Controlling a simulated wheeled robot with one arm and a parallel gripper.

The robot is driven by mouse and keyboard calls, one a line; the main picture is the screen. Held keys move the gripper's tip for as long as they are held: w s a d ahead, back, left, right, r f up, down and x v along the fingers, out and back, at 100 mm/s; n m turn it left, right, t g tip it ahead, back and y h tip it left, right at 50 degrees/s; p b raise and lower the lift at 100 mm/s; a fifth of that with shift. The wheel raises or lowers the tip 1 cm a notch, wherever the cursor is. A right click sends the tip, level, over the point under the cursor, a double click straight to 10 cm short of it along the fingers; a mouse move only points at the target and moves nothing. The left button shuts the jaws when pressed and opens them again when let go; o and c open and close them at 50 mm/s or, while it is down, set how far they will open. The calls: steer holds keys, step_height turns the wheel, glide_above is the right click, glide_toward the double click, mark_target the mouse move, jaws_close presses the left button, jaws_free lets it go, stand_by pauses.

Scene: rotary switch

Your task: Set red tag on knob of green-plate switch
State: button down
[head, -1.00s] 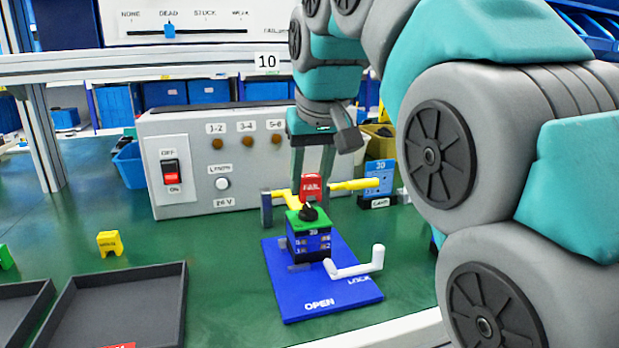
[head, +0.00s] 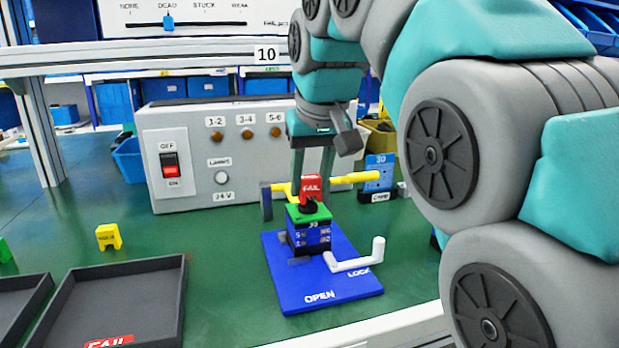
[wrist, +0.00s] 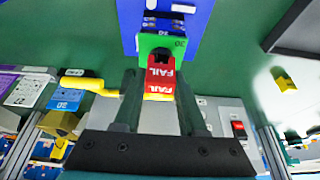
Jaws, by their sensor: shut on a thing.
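The red FAIL tag (head: 312,187) is upright between the fingers of my gripper (wrist: 159,85), which is shut on it. The switch is a blue block on a blue base, with a green plate (head: 321,214) on top. Its black knob (head: 308,206) shows just below the tag in the head view. In the wrist view the tag (wrist: 160,76) overlaps the dark knob (wrist: 161,53) on the green plate (wrist: 150,42). I cannot tell whether the tag touches or surrounds the knob.
A yellow bar (head: 352,178) runs close behind the tag. A white crank handle (head: 357,262) lies at the base's right. A grey panel box (head: 233,150) stands behind.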

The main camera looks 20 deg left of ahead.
steer(key=shift+f, duration=0.5)
steer(key=shift+c, duration=2)
jaws_free()
steer(key=shift+r, duration=0.15)
steer(key=shift+v, duration=1.05)
steer(key=p+v, duration=0.2)
steer(key=v, duration=0.3)
steer(key=shift+s+d+r, duration=0.1)
steer(key=shift+r, duration=0.15)
